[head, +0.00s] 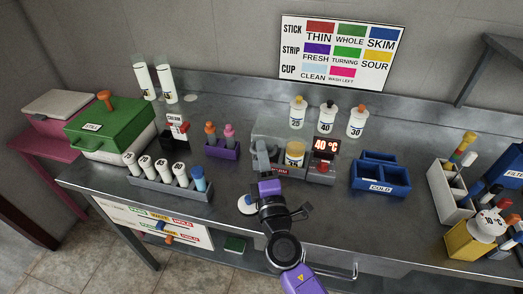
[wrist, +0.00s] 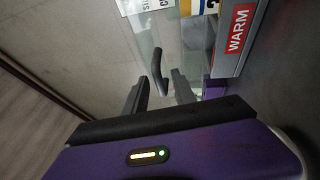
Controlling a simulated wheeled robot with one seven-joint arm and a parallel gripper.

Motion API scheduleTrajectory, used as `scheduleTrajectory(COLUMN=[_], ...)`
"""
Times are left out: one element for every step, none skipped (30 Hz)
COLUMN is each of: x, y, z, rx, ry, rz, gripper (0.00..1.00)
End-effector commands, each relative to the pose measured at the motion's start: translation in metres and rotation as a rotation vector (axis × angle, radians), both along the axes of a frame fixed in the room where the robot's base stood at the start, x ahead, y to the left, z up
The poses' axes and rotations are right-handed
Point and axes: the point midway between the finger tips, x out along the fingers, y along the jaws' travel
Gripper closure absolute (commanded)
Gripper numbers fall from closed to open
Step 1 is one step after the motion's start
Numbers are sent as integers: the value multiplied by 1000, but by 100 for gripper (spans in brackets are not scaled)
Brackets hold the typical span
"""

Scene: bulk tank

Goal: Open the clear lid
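The warmer (head: 318,172) stands mid-bench with a red 40 °C display (head: 326,146); its red WARM label shows in the wrist view (wrist: 239,29). A dark bent handle (wrist: 159,68) shows against the clear panel in the wrist view. My gripper (head: 262,158) is at the warmer's left front. In the wrist view its two dark fingers (wrist: 160,90) are apart, with the handle's lower end between or just beyond their tips. Contact cannot be told.
A purple rack (head: 222,151) stands left of the warmer and a blue COLD bin (head: 380,187) to its right. Several labelled bottles (head: 327,119) stand behind. A rack of white tubes (head: 170,190) and a green-lidded box (head: 112,128) are farther left. Bare bench lies in front.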

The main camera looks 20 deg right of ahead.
Motion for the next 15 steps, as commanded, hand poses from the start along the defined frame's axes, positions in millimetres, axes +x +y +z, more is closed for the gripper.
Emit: scheduleTrajectory(x=[4,5,6,7,7,7,7,7,7,7,7,7,7,7,7], y=[-1,-1,-1,-1,-1,-1,-1,-1,-1,-1,-1,-1,-1,-1,-1], z=[2,2,2,2,1,1,1,1,1,1,1,1,1,1,1], rx=[0,1,1,1,1,1,1,1,1,1,1,1,1,1,1], ry=[-1,-1,0,0,0,0,0,0,0,0,0,0,0,0,0], rz=[0,0,0,1,1,1,1,1,1,1,1,2,1,2,1], gripper=[68,68,68,68,68,68,68,68,68,68,68,74,80,86,94])
